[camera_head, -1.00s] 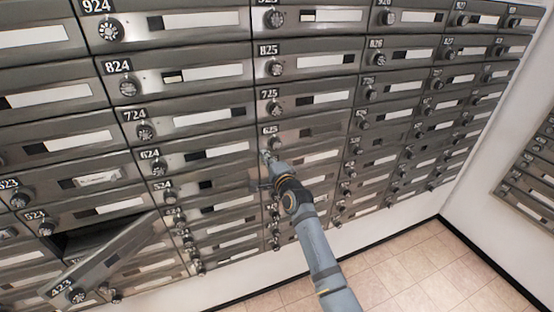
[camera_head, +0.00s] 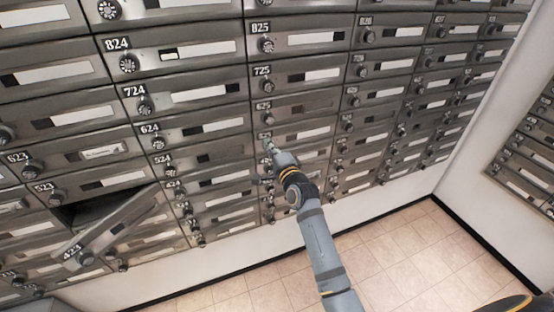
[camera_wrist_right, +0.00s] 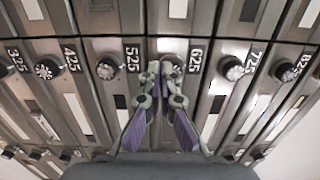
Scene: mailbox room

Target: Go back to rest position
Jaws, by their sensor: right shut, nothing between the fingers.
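My right gripper (camera_head: 270,156) is in front of the wall of grey mailboxes, beside the lower doors of the 825–725 column. In the right wrist view the right gripper (camera_wrist_right: 160,72) has its fingertips together with nothing between them, close to the doors marked 525 and 625. I cannot tell whether it touches them. The mailbox door 423 (camera_head: 108,228) at the lower left hangs open and tilted, with a dark opening (camera_head: 95,208) above it. My left gripper does not show in either view.
The mailbox wall (camera_head: 205,95) fills most of the head view. Tiled floor (camera_head: 395,255) lies clear at the lower right. A white wall (camera_head: 478,130) and more mailboxes (camera_head: 530,155) stand at the right. A dark rounded shape with a yellow stripe shows at the bottom right corner.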

